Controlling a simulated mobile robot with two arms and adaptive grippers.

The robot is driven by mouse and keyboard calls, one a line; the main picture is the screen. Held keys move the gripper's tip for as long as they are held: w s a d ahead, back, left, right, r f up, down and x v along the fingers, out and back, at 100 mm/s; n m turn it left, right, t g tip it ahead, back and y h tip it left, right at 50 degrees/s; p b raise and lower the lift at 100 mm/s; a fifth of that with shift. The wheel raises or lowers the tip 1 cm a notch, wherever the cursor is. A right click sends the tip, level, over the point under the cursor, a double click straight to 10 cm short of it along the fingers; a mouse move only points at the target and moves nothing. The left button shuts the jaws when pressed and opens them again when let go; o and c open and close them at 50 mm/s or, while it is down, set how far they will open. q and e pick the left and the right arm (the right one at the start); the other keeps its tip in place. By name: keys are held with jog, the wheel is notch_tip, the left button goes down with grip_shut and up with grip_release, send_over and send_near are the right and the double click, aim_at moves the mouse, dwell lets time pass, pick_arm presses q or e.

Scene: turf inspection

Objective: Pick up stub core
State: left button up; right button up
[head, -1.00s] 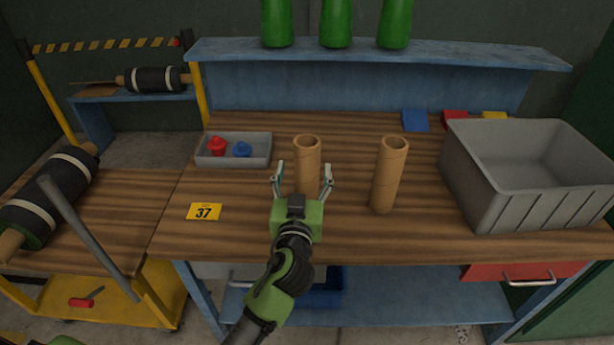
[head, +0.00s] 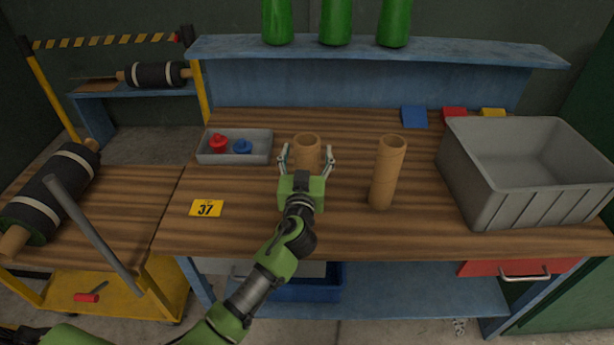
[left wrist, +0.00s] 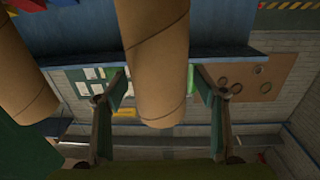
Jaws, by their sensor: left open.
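Two brown cardboard cores stand upright on the wooden bench. The left core (head: 307,142) has its lower part hidden behind my left gripper (head: 307,158). The right core (head: 388,172) stands apart to the right. My left gripper is open, with one finger on each side of the left core. In the left wrist view the left core (left wrist: 158,60) hangs down the middle between the open fingers (left wrist: 160,112), with gaps on both sides. The other core (left wrist: 18,75) is at the left edge there. My right gripper is out of view.
A grey tray (head: 204,158) with a red and a blue piece lies left of the cores. A yellow 37 tag (head: 206,208) lies in front of it. A large grey crate (head: 480,190) stands at the right. Green bottles (head: 335,22) stand on the shelf above.

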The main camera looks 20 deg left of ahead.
pick_arm(q)
jog(key=c, duration=1.8)
jog(key=shift+o, duration=0.2)
jog(key=shift+r, duration=0.15)
